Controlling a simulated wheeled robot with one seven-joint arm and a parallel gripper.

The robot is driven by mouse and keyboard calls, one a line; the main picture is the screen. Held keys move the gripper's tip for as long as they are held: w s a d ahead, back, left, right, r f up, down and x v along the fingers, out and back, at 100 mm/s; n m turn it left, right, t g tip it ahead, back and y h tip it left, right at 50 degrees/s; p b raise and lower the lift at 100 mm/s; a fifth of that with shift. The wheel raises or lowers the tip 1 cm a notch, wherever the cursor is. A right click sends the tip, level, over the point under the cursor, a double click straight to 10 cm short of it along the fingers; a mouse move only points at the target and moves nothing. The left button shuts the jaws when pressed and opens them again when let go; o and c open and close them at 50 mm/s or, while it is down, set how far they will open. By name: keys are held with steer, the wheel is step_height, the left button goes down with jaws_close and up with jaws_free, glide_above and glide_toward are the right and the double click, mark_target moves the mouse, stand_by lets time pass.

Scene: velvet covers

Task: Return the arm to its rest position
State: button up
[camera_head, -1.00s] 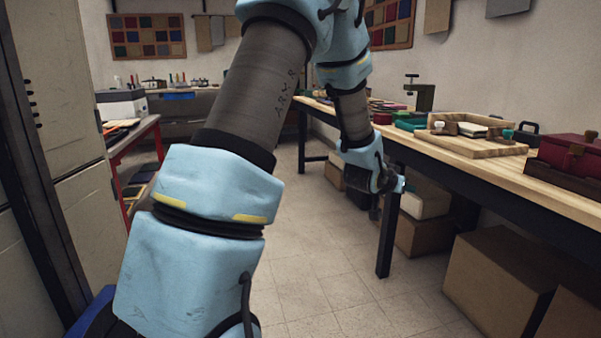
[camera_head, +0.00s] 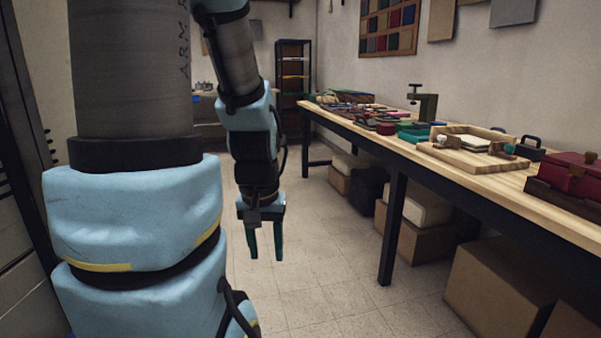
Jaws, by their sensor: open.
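My gripper (camera_head: 264,243) hangs at the end of my light blue and grey arm, left of the middle of the view. Its two dark green fingers point down over the bare tiled floor, with a gap between them. It is open and nothing shows between the fingers. It is left of the long wooden workbench (camera_head: 480,190) and apart from it. My large near arm links fill the left of the view and hide what is behind them.
On the bench are a wooden tray (camera_head: 468,160), a dark red box (camera_head: 568,172), a green press-like tool (camera_head: 424,103) and several small pieces. Cardboard boxes (camera_head: 495,285) stand under the bench. A dark shelf (camera_head: 293,70) stands at the back. The floor between is clear.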

step_height(320, 180, up, 16)
steer(key=p, duration=1.4)
steer(key=shift+r, duration=0.1)
